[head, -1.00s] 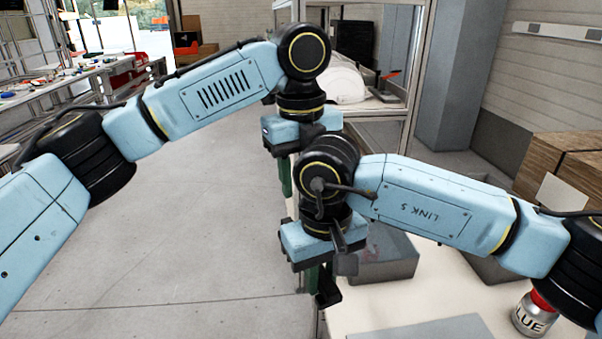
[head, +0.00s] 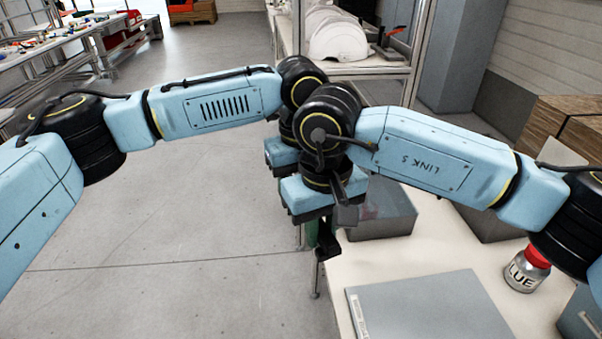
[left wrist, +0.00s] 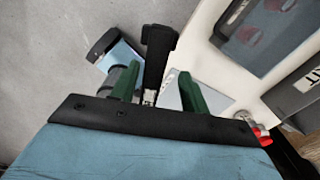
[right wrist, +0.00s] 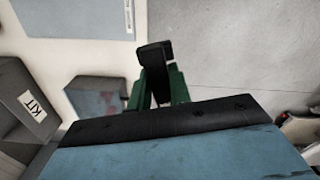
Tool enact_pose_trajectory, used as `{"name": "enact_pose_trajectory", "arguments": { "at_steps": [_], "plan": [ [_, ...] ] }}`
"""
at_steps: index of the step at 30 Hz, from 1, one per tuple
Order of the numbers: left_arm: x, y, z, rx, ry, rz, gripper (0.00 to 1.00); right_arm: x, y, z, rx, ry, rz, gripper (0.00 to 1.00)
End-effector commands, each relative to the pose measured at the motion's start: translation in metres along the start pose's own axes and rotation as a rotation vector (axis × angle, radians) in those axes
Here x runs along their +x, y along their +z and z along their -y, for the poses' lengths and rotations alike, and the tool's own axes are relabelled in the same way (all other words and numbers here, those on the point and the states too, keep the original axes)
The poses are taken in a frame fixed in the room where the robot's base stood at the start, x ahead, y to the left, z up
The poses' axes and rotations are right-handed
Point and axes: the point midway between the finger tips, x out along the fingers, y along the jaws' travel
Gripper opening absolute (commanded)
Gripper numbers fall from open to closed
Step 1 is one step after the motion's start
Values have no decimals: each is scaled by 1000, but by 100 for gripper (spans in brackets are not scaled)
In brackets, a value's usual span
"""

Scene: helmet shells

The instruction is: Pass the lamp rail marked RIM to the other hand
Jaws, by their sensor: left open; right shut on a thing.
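The lamp rail is a black piece held in my right gripper (right wrist: 158,85), whose green fingers are shut on it. In the right wrist view the black rail (right wrist: 153,58) sticks out past the fingertips. In the head view its dark end (head: 327,245) shows below my right gripper. In the left wrist view the rail (left wrist: 158,50) stands between the spread green fingers of my left gripper (left wrist: 158,85), which is open. I cannot tell whether they touch it. In the head view the left fingers are hidden behind the right gripper. The RIM mark is not readable.
A grey bin (head: 402,221) with red contents stands on the pale table below the right arm. A grey flat panel (head: 430,305) lies at the front, and a bottle with a red cap (head: 525,270) stands at the right. Open floor lies to the left.

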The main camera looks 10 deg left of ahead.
Motion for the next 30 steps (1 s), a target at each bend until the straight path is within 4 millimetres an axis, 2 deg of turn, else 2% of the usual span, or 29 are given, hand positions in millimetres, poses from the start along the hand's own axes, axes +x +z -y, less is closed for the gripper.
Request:
{"name": "enact_pose_trajectory", "arguments": {
  "at_steps": [8, 18, 20, 21, 26, 30],
  "plan": [
    [2, 0, 0, 0, -1, 0, 45, 0, 0, 0, 0, 0, -1, 0],
    [1, 0, 1, 1, -2, 0, 2, 0, 0, 1, -4, -2, -1, 0],
    [1, 0, 1, 1, -3, 0, 0, 0, 0, 2, -5, -3, -1, 0],
    [1, -1, 1, 1, -4, 0, 0, 0, 0, 2, -5, -3, -2, 25],
    [1, 0, 1, 1, -4, 0, 0, 0, 0, 2, -4, -3, -1, 46],
    [1, 0, 1, 0, -3, 0, 0, 0, 0, 1, -2, -2, -1, 46]
  ]
}}
